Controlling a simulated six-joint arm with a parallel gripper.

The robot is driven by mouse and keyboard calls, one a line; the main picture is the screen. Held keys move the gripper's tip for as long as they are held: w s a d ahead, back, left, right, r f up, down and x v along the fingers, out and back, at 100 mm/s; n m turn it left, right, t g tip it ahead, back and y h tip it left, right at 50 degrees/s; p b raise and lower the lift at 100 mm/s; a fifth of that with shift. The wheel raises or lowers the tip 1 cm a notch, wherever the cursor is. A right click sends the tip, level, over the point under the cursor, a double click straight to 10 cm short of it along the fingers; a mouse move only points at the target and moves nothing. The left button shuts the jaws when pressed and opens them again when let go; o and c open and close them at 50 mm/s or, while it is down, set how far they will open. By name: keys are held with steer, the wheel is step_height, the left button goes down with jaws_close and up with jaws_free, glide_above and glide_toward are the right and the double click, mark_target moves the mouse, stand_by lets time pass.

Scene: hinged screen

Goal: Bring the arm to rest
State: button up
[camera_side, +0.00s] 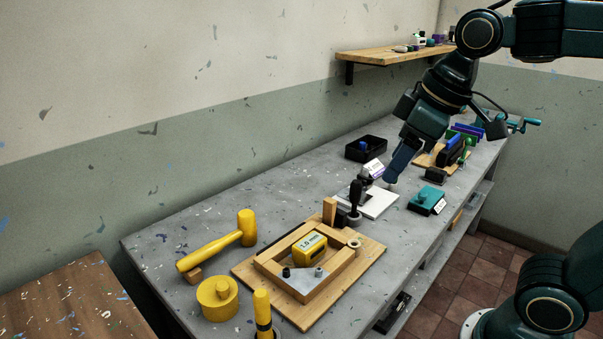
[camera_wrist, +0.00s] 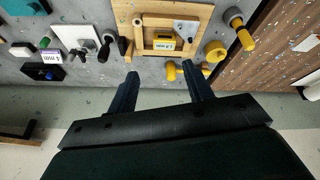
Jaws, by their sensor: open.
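My gripper (camera_side: 391,177) hangs from my bent arm above the grey workbench (camera_side: 165,240), near the white plate (camera_side: 378,203), in the side view. In the wrist view my gripper (camera_wrist: 161,74) has its two dark blue fingers spread apart, with nothing held between them. A wooden frame on a board (camera_side: 307,318) lies on the near part of the bench, with a yellow block (camera_side: 309,247) inside it. The yellow block also shows in the wrist view (camera_wrist: 164,44). I cannot tell the exact height of the fingertips above the bench.
A black tray (camera_side: 366,149), a teal block (camera_side: 427,198) and a wall shelf (camera_side: 390,54) are farther back. Bare bench lies left of the plate.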

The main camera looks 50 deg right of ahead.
steer(key=s+d+f+m+t, duration=0.1)
steer(key=s+f+m, duration=0.2)
steer(key=s+f, duration=0.2)
steer(key=s, duration=0.2)
steer(key=shift+s+d, duration=0.25)
steer(key=shift+s, duration=0.05)
steer(key=o, duration=0.9)
steer(key=shift+w+r, duration=0.1)
steer(key=shift+w, duration=0.1)
steer(key=shift+o, duration=0.9)
steer(key=shift+w+r, duration=0.15)
steer(key=shift+w, duration=0.05)
steer(key=w+a+g, duration=0.2)
steer(key=w, duration=0.9)
steer(key=w+a+g, duration=0.2)
steer(key=w+g, duration=0.1)
steer(key=w, duration=0.8)
steer(key=shift+w+r+g, duration=0.15)
steer(key=shift+w+g, duration=0.15)
steer(key=shift+w, duration=0.1)
